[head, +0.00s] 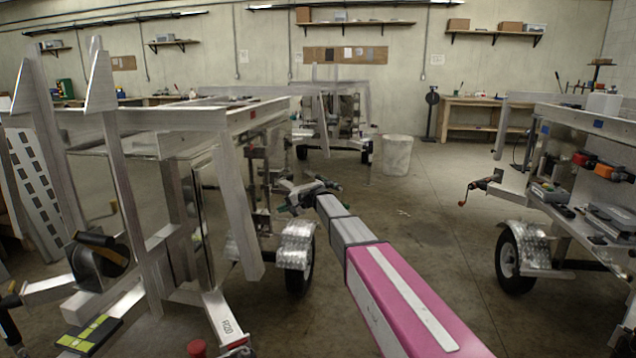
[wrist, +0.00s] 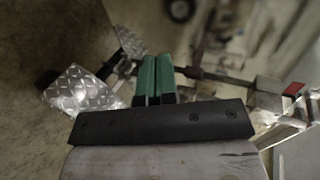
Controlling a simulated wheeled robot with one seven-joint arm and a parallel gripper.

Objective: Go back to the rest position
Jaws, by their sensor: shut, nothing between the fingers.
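My gripper (wrist: 154,80) shows in the wrist view with its two green fingers pressed together and nothing between them. In the head view my arm reaches forward from the bottom right, and the gripper (head: 292,204) is at its far end, small and partly unclear. It is close to the left aluminium trailer (head: 150,118), apparently above or in front of that trailer's wheel fender (head: 296,244). A diamond-plate fender also shows at the left in the wrist view (wrist: 78,90). I cannot tell how near the fingers are to the trailer.
Another trailer (head: 570,115) with tools on it stands at the right. A third trailer (head: 335,95) and a pale bin (head: 392,155) are behind. A workbench (head: 475,102) lines the back wall. The concrete floor (head: 435,215) between the trailers is open.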

